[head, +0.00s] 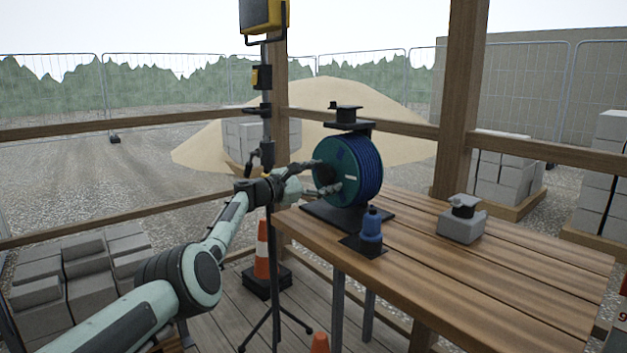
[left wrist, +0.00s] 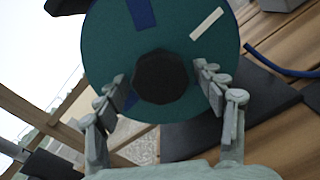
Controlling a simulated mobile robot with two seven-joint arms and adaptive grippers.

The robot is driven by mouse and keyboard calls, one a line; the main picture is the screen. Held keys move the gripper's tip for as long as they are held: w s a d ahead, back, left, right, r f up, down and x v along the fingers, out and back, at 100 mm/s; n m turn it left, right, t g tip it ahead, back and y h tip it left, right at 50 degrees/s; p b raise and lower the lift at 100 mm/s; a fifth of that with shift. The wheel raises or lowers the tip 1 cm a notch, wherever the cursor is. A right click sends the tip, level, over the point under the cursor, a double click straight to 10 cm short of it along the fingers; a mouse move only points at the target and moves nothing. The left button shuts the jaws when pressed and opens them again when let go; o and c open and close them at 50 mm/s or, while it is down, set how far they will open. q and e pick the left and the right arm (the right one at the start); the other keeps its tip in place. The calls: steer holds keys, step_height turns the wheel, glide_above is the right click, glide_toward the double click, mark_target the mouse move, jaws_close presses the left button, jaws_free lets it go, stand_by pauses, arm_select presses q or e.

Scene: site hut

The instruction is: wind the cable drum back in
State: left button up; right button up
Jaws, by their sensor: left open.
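The cable drum (head: 336,165) stands upright on a black base plate (head: 318,216) on the wooden table, with blue cable (head: 368,165) wound on it. Its green side faces my left gripper (head: 332,177). In the left wrist view the drum's green face (left wrist: 112,50) carries a dark round knob (left wrist: 163,77) at its middle. My left gripper (left wrist: 158,105) is open, with one finger on each side of the knob and apart from it as far as I can see. A blue plug (head: 371,226) stands on a dark pad in front of the drum. My right gripper is not in view.
The wooden table (head: 470,275) has free room at its front right. A traffic cone (head: 263,250) stands on the floor left of the table.

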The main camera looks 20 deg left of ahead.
arm_select(q)
steer(key=shift+s+a+f, duration=0.15)
steer(key=shift+s+a, duration=0.25)
steer(key=v, duration=1)
steer(key=shift+s, duration=0.35)
steer(key=shift+a, duration=0.2)
